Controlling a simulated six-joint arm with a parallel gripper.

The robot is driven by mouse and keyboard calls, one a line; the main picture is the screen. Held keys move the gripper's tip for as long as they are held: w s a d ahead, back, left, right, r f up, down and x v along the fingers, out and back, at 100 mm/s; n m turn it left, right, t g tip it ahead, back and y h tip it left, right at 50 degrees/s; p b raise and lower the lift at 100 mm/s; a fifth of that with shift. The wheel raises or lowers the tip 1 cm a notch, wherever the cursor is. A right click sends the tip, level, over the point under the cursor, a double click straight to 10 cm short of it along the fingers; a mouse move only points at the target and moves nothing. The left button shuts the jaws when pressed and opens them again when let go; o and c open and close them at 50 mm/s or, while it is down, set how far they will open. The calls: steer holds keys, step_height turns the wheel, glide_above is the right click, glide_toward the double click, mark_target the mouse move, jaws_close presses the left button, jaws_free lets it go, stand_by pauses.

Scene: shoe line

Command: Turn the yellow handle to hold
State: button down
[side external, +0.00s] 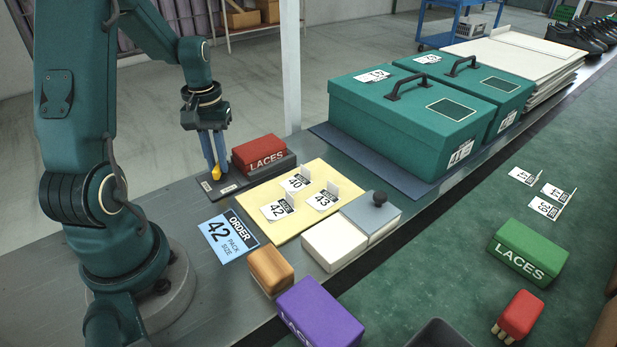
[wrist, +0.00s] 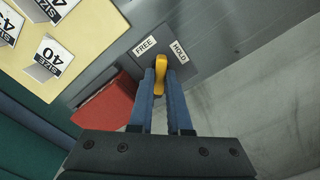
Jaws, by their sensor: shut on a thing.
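The yellow handle (side external: 216,173) stands on a dark plate (side external: 230,183) beside the red laces box. In the wrist view the handle (wrist: 160,76) lies between the two blue fingers of my gripper (wrist: 161,84), which is shut on it. My gripper (side external: 215,160) points down onto the handle in the side view. The handle's far end sits between the white FREE label (wrist: 145,45) and the white HOLD label (wrist: 179,51), not squarely at either one. My fingers hide part of the handle.
The red laces box (side external: 260,152) is close beside my fingers. A yellow board (side external: 288,215) with several size cards lies nearby. A blue order card (side external: 228,235) reads 42. Green lidded boxes (side external: 405,115) stand farther back. Bare floor lies beyond the bench edge.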

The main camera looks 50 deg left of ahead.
mark_target(218, 165)
steer(key=m, duration=0.4)
steer(key=shift+m, duration=2.8)
steer(key=c, duration=0.9)
jaws_free()
steer(key=shift+o, duration=0.2)
steer(key=shift+r, duration=2.6)
steer(key=shift+d, duration=0.1)
